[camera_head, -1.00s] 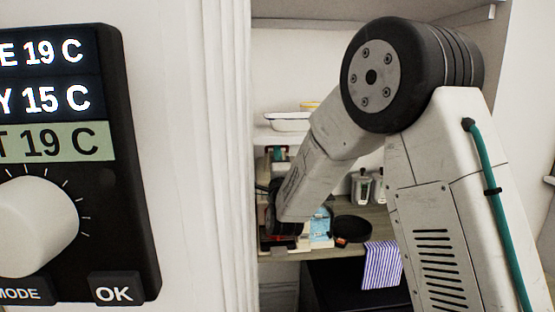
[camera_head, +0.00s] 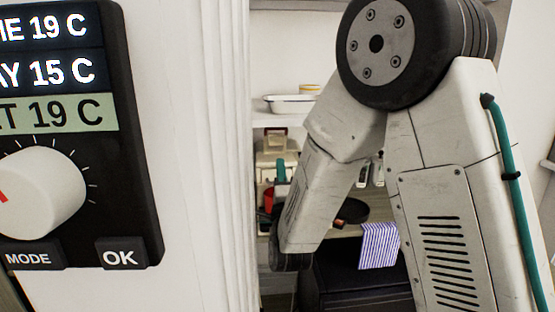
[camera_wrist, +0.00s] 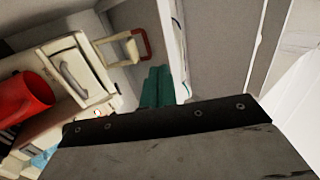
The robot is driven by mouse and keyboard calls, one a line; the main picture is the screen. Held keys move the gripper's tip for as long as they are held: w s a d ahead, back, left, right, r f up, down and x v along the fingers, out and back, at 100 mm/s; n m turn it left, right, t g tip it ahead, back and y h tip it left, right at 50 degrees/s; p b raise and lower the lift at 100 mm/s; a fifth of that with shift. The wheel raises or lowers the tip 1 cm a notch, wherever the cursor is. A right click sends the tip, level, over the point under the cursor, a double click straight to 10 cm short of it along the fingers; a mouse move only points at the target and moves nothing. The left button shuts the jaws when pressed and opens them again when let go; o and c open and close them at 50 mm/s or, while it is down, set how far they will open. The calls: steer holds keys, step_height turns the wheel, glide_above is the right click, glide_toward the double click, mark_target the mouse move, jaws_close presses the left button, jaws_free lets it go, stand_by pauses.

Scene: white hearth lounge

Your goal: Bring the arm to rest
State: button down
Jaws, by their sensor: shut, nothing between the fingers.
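My arm fills the right of the head view, its upper part rising to a dark round joint and its forearm hanging down to a dark wrist (camera_head: 291,262). The wrist is in front of the shelves. In the wrist view my gripper (camera_wrist: 158,85) shows as two teal fingers side by side, shut with nothing between them. Behind my gripper's dark bar the rest of the hand is hidden. The fingers point toward a beige box with a red handle (camera_wrist: 125,48); I cannot tell how far apart they are.
A red mug (camera_wrist: 25,97) and a white case with a handle (camera_wrist: 75,72) are left of my fingers. The shelf holds a white tray (camera_head: 289,105), a black pan (camera_head: 351,211) and a striped cloth (camera_head: 380,246). A thermostat panel (camera_head: 120,230) on a white wall is close at left.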

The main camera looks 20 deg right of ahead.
steer(key=s+d+f+n+g+y, duration=0.1)
steer(key=s+n+g, duration=0.5)
steer(key=s, duration=0.6)
steer(key=s+d+f+n+g+y, duration=0.1)
steer(key=s+d+n+g+y, duration=0.1)
steer(key=s+n+g, duration=0.5)
steer(key=s+d+f+n+g+y, duration=0.1)
steer(key=s+d+n+g, duration=0.2)
steer(key=s, duration=1.4)
steer(key=n+g, duration=0.4)
steer(key=g, duration=0.3)
steer(key=shift+d+f+y, duration=0.15)
steer(key=shift+f+y, duration=0.15)
